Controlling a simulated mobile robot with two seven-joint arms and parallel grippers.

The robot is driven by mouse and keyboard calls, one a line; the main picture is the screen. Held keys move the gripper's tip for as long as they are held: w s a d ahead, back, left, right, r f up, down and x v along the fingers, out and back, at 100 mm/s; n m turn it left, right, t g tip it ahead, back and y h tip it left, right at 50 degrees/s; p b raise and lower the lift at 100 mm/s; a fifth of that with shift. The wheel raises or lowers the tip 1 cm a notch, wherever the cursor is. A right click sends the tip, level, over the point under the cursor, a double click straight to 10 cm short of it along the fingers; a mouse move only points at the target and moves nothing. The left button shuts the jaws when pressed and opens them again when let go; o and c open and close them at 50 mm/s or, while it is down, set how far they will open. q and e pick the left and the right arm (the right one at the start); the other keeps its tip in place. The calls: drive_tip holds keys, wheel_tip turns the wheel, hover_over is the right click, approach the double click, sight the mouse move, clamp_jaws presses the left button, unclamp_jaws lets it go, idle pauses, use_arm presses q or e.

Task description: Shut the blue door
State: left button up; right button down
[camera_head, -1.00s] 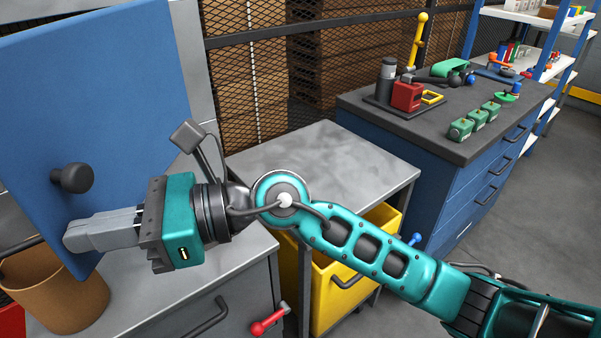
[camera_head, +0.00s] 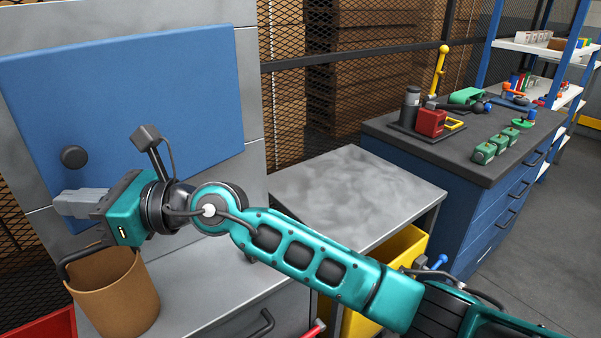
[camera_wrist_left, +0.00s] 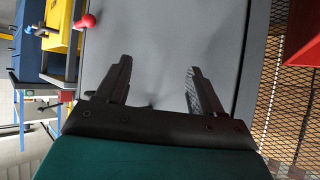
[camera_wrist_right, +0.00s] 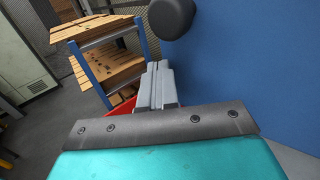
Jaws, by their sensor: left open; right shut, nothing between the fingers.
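My right gripper (camera_head: 62,203) is shut and empty, in front of the door's lower left part, below the knob. Whether its fingers touch the door I cannot tell. My left gripper (camera_wrist_left: 158,85) is open and empty, facing a grey surface; it is not in the head view.
A red box edge (camera_head: 48,328) is at the lower left. A bare grey table (camera_head: 350,190), a yellow bin (camera_head: 385,265) and a blue drawer bench (camera_head: 455,215) stand to the right.

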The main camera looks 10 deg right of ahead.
drive_tip(key=shift+m+t, duration=0.4)
drive_tip(key=shift+t, duration=0.2)
drive_tip(key=w+a, duration=0.4)
drive_tip(key=shift+w+a, duration=0.4)
drive_tip(key=shift+w+a+m+t, duration=0.3)
drive_tip(key=shift+w+a+t, duration=0.05)
drive_tip(key=shift+w+t, duration=0.2)
drive_tip(key=shift+w+r+h, duration=0.15)
drive_tip(key=shift+h, duration=0.15)
drive_tip(key=shift+r+t, duration=0.25)
